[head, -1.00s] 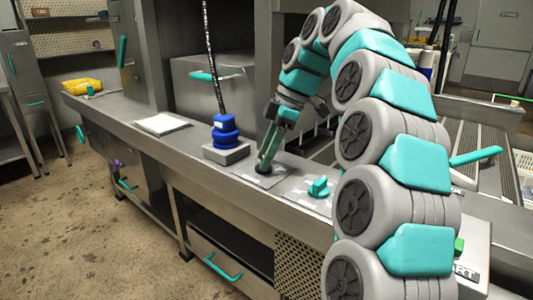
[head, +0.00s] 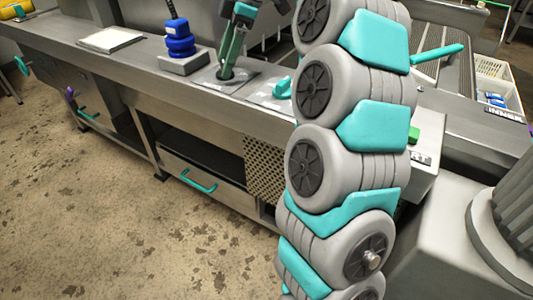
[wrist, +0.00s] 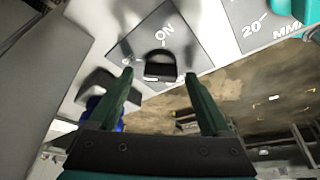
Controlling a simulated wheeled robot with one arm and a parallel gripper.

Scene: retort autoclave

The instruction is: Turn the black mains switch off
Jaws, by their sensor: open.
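The black mains switch (wrist: 160,66) is a dark knob on a grey square plate (wrist: 178,38) marked "ON". My gripper (wrist: 159,76) is open, with one green finger on either side of the switch. I cannot tell whether either finger touches it. In the head view my gripper (head: 229,62) points down at the switch (head: 226,73), which its fingertips partly hide.
A teal knob (head: 283,88) stands on the plate just right of the switch. A blue stacked object (head: 179,40) on a grey block (head: 184,64) stands to the left. A white sheet (head: 111,40) lies farther left on the steel counter. The floor in front is clear.

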